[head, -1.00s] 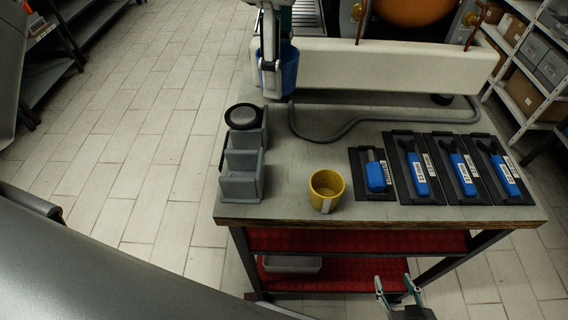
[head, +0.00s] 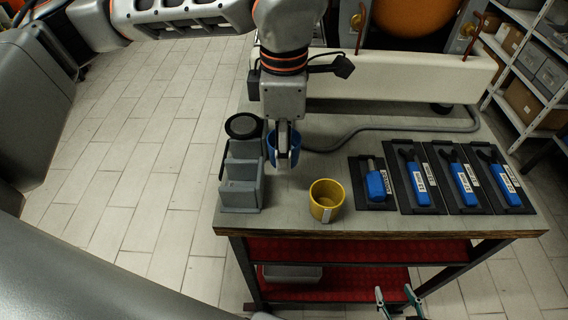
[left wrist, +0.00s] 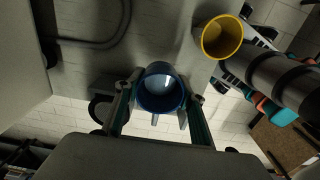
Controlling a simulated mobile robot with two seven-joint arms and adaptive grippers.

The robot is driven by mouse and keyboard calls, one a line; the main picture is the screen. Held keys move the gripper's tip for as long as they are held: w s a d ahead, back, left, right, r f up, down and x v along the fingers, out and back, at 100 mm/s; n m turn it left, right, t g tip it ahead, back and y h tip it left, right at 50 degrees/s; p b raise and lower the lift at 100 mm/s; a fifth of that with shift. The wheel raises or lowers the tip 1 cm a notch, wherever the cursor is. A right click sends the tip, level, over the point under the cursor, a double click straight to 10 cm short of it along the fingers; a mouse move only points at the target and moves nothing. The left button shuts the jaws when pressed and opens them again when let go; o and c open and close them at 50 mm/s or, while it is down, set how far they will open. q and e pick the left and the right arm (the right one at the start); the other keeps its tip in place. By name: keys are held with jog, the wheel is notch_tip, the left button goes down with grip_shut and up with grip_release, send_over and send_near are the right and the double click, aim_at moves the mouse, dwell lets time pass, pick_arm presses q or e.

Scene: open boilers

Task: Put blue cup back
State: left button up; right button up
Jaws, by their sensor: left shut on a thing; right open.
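The blue cup (head: 284,147) is held over the table, just right of the grey divided holder (head: 241,180) and behind the yellow cup (head: 326,200). My left gripper (head: 284,160) is shut on it and partly hides it. In the left wrist view the blue cup (left wrist: 160,90) sits between the two fingers (left wrist: 158,108), its open mouth facing the camera. Whether it touches the table I cannot tell. The yellow cup (left wrist: 221,37) shows at upper right there. My right gripper (head: 398,300) is open and empty in front of the table, at the bottom of the head view.
A dark round object (head: 243,125) stands at the holder's back end. Several blue-handled tools lie in black trays (head: 413,190) on the right. A grey cable (head: 400,128) runs along the table (head: 450,222) below the white boiler base (head: 400,78). The table front is mostly clear.

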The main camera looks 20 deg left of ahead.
aim_at(284, 177)
pick_arm(q)
jog(key=shift+f, duration=2.6)
jog(key=shift+f, duration=0.1)
jog(key=o, duration=1.1)
jog(key=shift+o, duration=0.2)
notch_tip(284, 177, up, 12)
jog(key=shift+r, duration=0.15)
